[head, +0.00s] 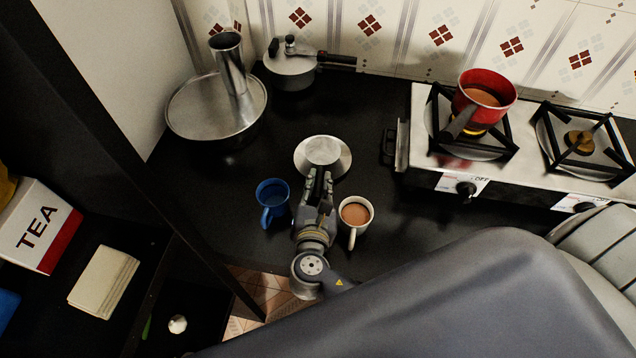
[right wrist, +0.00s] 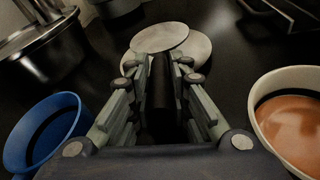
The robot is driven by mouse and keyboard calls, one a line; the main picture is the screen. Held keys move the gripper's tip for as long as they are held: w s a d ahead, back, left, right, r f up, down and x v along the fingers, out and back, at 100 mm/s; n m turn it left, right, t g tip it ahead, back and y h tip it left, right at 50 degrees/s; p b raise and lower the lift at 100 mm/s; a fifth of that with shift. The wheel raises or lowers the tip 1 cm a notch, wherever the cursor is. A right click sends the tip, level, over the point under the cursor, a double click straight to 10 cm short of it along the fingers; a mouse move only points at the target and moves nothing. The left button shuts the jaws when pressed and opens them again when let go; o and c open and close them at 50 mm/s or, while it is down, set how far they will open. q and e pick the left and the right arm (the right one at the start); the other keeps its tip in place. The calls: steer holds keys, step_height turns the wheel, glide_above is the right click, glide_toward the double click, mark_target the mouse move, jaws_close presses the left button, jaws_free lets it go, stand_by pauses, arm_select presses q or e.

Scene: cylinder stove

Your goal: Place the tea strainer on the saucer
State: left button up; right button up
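The tea strainer (right wrist: 160,38) shows in the right wrist view as a pale round disc at the end of a dark handle (right wrist: 163,100). My right gripper (head: 319,178) is shut on this handle; it also shows in the right wrist view (right wrist: 162,85). The saucer (head: 340,165) is a shiny round metal dish on the black counter, just beyond the fingertips. The strainer's round part overlaps the saucer in both views. I cannot tell whether it touches the saucer or hangs just above it. My left gripper is not in view.
A blue mug (head: 272,205) stands left of my right gripper and a white cup of tea (head: 355,213) stands right of it, both close. A large pan (head: 190,120) and a lidded pot (head: 290,70) stand behind. A red saucepan (head: 488,85) sits on the stove (head: 440,150).

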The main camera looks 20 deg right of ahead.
steer(key=shift+o, duration=1.1)
steer(key=shift+r, duration=0.2)
steer(key=b+v, duration=0.1)
steer(key=v, duration=1.1)
steer(key=shift+f, duration=0.1)
